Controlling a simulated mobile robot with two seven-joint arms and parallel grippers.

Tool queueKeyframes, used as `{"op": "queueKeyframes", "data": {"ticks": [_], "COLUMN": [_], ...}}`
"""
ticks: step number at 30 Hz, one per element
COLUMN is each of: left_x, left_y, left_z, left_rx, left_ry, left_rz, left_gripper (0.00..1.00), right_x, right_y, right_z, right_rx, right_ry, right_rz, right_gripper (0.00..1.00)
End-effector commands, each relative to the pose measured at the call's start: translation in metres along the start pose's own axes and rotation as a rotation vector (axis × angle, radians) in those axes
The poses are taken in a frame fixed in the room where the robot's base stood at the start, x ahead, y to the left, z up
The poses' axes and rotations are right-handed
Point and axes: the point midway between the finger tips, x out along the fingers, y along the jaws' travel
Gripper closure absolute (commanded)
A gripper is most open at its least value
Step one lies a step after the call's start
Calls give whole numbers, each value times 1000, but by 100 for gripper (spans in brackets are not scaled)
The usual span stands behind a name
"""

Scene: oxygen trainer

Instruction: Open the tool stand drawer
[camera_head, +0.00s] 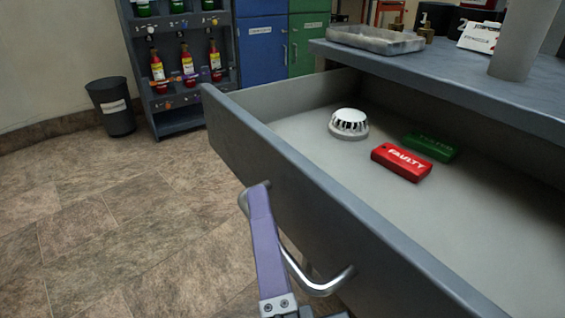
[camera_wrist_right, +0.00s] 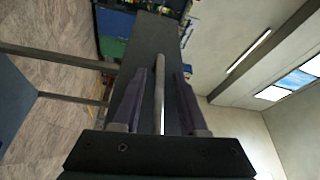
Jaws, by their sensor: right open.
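The tool stand drawer (camera_head: 285,185) is pulled well out from under the grey stand top (camera_head: 455,82), and its inside shows. A curved metal handle (camera_head: 322,287) is on its front panel. My right gripper (camera_head: 260,200) is at the handle, with one purple finger showing in front of it. In the right wrist view, the handle bar (camera_wrist_right: 160,95) runs between the two fingers of my right gripper (camera_wrist_right: 159,76). The jaws are open, with gaps beside the bar. My left gripper is out of view.
A white round detector (camera_head: 348,124), a red block marked FAULTY (camera_head: 401,162) and a green block (camera_head: 431,146) lie in the drawer. A dark bin (camera_head: 112,106) and a bottle rack (camera_head: 185,122) stand behind. The floor at left is clear.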

Motion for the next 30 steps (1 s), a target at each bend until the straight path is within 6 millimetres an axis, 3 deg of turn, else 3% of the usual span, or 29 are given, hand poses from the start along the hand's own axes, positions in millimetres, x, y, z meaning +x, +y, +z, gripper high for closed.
{"op": "queueKeyframes", "data": {"ticks": [8, 21, 30], "left_x": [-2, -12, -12], "left_y": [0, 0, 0], "left_z": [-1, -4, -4], "left_rx": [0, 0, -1], "left_ry": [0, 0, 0], "left_rz": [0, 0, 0], "left_gripper": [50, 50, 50], "right_x": [-8, -87, -100], "right_y": [1, 0, 0], "right_z": [0, 0, 0], "right_rx": [-2, 0, 0], "right_ry": [-1, -1, 0], "right_rz": [3, 3, -1], "right_gripper": [58, 58, 58]}}
